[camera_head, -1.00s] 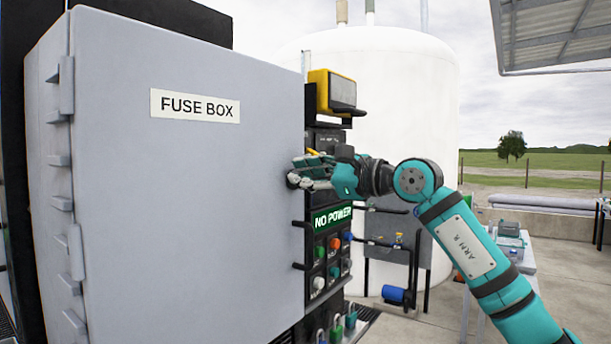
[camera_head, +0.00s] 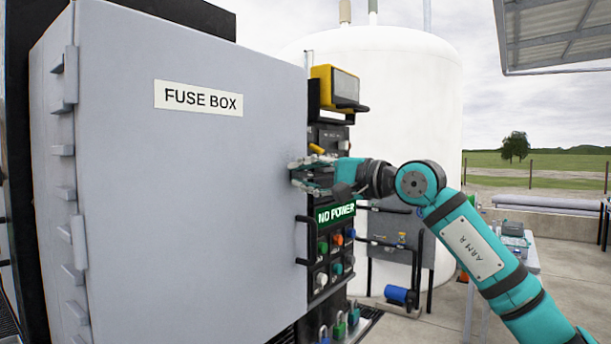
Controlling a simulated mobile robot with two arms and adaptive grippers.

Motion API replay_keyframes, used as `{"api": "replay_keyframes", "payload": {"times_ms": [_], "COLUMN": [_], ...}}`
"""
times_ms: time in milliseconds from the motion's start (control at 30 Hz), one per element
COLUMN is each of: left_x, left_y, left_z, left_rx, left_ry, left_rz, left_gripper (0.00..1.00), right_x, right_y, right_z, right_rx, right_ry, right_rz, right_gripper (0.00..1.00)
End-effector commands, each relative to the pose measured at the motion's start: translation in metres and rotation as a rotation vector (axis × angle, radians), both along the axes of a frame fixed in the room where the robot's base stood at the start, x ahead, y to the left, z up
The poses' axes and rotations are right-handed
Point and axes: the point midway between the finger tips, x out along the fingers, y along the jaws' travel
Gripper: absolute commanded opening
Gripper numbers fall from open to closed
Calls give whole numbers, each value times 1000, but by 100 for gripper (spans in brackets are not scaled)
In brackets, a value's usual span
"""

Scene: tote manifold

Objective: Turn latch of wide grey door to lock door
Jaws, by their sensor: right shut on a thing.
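The wide grey door (camera_head: 190,200) of the fuse box fills the left half of the head view and looks closed. It bears a white "FUSE BOX" label (camera_head: 198,98). My right gripper (camera_head: 296,173) is at the door's right edge, at mid height, its fingers pointing left. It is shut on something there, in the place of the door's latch. The fingers hide the latch, so I cannot tell its angle. My left gripper is out of view.
Right of the door is a dark panel with a yellow device (camera_head: 334,87), a green "NO POWER" sign (camera_head: 335,213) and several coloured buttons. Padlocks (camera_head: 339,328) hang below. A white tank (camera_head: 400,130) stands behind. A small table (camera_head: 520,245) is at the right.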

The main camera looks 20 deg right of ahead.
Motion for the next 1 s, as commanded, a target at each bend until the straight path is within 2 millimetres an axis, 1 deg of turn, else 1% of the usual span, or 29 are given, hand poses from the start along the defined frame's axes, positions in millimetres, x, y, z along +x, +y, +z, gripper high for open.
{"api": "replay_keyframes", "payload": {"times_ms": [300,733,767,800,900,1000], "left_x": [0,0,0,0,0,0], "left_y": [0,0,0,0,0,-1], "left_z": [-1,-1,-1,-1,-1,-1], "left_rx": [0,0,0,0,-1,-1], "left_ry": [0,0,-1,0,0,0], "left_rz": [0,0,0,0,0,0], "left_gripper": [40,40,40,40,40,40], "right_x": [0,0,0,0,0,0], "right_y": [1,1,1,1,1,0], "right_z": [-2,-3,-3,-3,-3,-2], "right_rx": [-61,-67,-67,-67,-66,-66], "right_ry": [-45,-47,-47,-47,-48,-49], "right_rz": [1,1,1,1,1,1], "right_gripper": [0,0,19,24,37,38]}}
